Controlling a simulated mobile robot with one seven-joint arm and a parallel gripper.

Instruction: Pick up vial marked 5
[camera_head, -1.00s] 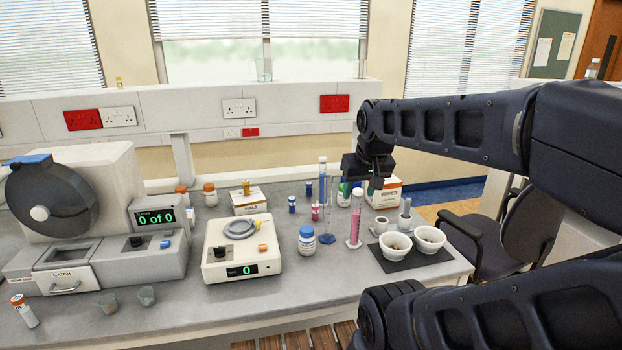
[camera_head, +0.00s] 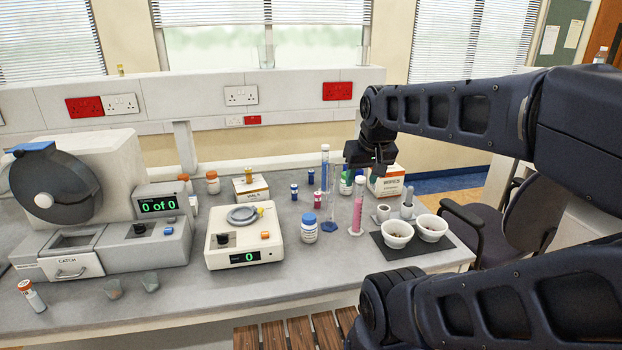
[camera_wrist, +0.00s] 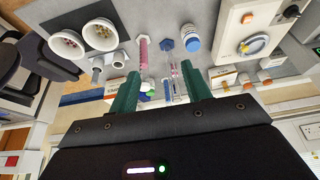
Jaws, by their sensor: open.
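Several small vials stand on the bench in the head view: a blue one (camera_head: 294,191), a red-pink one (camera_head: 317,200), another blue one (camera_head: 311,177), and a yellow one (camera_head: 248,175) on the VIALS box. No number is readable on any, so I cannot tell which is marked 5. My gripper (camera_head: 376,171) is over the right part of the bench, right of these vials and near the WIPES box. In the wrist view my gripper (camera_wrist: 162,76) has its green fingers wide apart with nothing held. Small vials show blurred beyond the gap between them.
A glass cylinder (camera_head: 333,195), a pink-filled cylinder (camera_head: 357,212) and a blue-capped bottle (camera_head: 309,228) stand near the vials. The WIPES box (camera_head: 388,182), two white bowls (camera_head: 397,232) and a scale (camera_head: 245,240) are around.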

